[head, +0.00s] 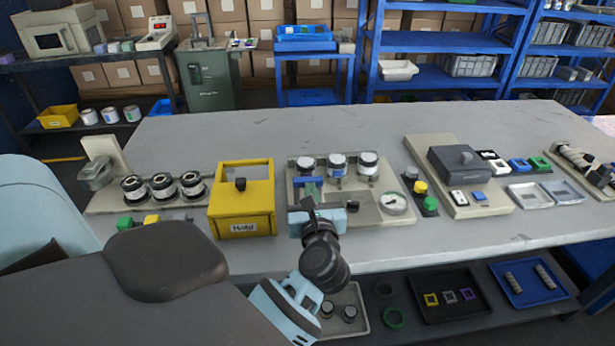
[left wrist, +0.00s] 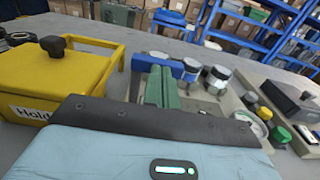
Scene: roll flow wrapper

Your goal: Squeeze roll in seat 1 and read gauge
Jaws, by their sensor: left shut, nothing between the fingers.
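A beige fixture plate (head: 375,221) holds three dark-and-white rolls in a row at its back: left (head: 306,165), middle (head: 337,165) and right (head: 368,164). No seat number is readable. A round white gauge (head: 395,204) sits at the plate's front right; its reading is too small to tell. A blue block (head: 306,187) stands in front of the left roll. My left gripper (head: 310,205) is shut and empty over the plate's front left, near the blue block. In the left wrist view, the gauge (left wrist: 264,114) is partly visible beyond my gripper body. My right gripper is not in view.
A yellow "Hold" box (head: 243,222) stands close on the left, beside a station with three rolls (head: 163,187). A button stack (head: 421,188) and a grey-topped machine (head: 460,165) stand right. The table (head: 240,142) is clear behind the fixtures.

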